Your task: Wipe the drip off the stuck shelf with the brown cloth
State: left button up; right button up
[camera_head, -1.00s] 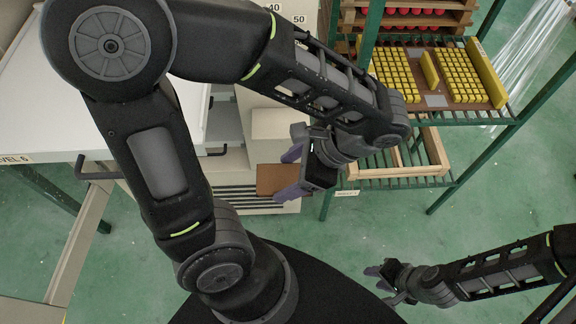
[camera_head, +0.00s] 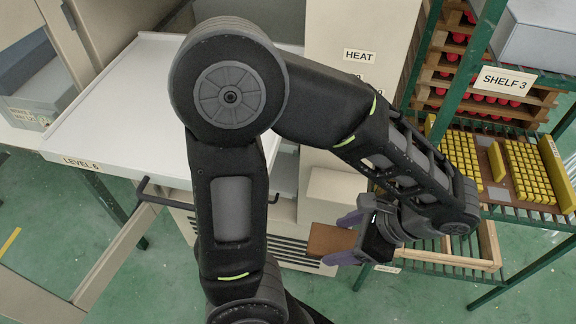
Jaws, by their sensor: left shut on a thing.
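My left gripper (camera_head: 344,240) is shut on the brown cloth (camera_head: 325,240), a flat brown piece between its purple fingers. It holds the cloth in front of the pale cabinet, right of the white shelf. The white shelf (camera_head: 125,105) is labelled "LEVEL 6" and sticks out at the left; its surface looks bare. I cannot tell whether it is the stuck one. I can make out no drip on it. My left arm covers its right part. My right gripper is out of view.
The pale cabinet marked "HEAT" (camera_head: 355,30) stands behind my arm, with a dark handle (camera_head: 160,195) below the shelf. A green rack (camera_head: 425,65) at the right holds a tray of yellow blocks (camera_head: 525,172). A grey box (camera_head: 45,85) lies at the far left. Green floor shows below.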

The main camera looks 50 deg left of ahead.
pick_arm(q)
jog(key=w+f+n, duration=0.1)
jog(key=w, duration=0.9)
jog(key=w+f, duration=0.2)
jog(key=w, duration=0.9)
jog(key=shift+f+n+g, duration=0.3)
jog(key=shift+n+g, duration=0.1)
